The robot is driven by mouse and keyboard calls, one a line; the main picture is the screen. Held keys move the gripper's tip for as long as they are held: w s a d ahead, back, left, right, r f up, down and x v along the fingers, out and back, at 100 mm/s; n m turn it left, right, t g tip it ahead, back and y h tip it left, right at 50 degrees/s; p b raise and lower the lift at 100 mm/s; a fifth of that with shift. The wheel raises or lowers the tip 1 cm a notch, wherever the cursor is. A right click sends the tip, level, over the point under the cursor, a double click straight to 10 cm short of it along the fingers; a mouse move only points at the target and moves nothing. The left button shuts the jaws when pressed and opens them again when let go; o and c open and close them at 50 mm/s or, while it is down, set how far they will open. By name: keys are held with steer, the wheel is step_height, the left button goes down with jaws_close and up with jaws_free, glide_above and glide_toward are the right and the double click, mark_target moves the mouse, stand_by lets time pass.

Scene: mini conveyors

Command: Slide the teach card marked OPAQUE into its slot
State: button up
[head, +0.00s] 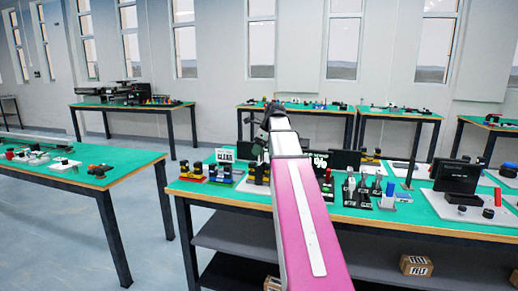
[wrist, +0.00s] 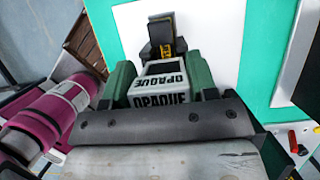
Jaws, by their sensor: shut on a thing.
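In the wrist view, my gripper (wrist: 160,80) has its dark green fingers on both sides of a pale teach card (wrist: 162,99) lettered OPAQUE, and is shut on it. The lettering shows twice, one line above the other; I cannot tell if both are on the same piece. A dark square shows just above the upper line. Beyond the card stands a black holder with yellow marks (wrist: 166,36) on a white plate (wrist: 215,28). I cannot tell whether the card touches it. In the head view my pink arm reaches over the bench and hides the card and slot.
A card marked CLEAR (head: 226,155) stands at the left of the near bench (head: 215,192). Small devices and dark panels crowd the bench right of my arm. A black box (head: 455,178) stands further right. Another green-topped bench (head: 130,158) is at the left, with a floor gap between.

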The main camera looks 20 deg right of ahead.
steer(key=shift+f, duration=2.35)
steer(key=o, duration=1)
steer(key=v, duration=1)
steer(key=shift+r, duration=0.35)
steer(key=shift+s+d, duration=0.1)
